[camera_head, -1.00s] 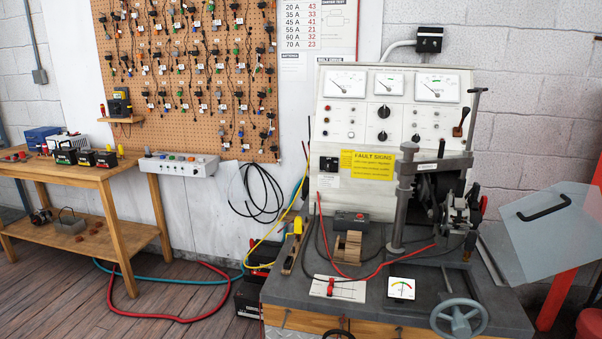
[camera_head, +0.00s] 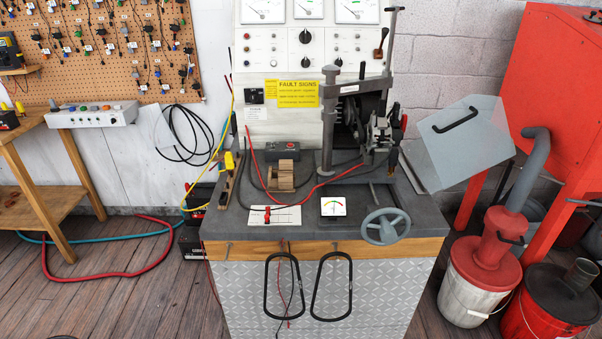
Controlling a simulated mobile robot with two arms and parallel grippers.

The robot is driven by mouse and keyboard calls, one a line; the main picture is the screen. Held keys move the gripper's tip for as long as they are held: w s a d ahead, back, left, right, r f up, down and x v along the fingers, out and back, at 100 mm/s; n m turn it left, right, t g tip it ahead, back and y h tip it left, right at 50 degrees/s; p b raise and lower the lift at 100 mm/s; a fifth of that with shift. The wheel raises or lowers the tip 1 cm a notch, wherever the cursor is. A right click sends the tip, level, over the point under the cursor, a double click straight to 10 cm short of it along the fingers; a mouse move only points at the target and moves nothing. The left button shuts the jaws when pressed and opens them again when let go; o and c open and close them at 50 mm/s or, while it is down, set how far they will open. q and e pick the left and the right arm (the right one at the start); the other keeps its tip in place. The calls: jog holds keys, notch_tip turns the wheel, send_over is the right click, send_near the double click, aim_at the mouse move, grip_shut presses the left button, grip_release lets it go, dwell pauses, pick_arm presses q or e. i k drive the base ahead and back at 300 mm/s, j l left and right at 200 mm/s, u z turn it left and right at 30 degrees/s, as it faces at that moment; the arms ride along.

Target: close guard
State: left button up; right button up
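The guard (camera_head: 462,141) is a clear grey panel with a black bar handle (camera_head: 456,119). It stands swung out and tilted at the right side of the test bench (camera_head: 230,218), away from the machine. The alternator and clamp assembly (camera_head: 378,130) on the bench is uncovered. Neither of my grippers shows in the head view.
A grey handwheel (camera_head: 386,226) sits at the bench front, above two black loop handles (camera_head: 281,287). A red cabinet (camera_head: 560,80), a red-topped bucket (camera_head: 482,275) and a red bin (camera_head: 550,305) crowd the right. Floor at the left front is clear, with red and blue hoses farther back.

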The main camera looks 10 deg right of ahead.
aim_at(502, 137)
jog(key=z, duration=1.45)
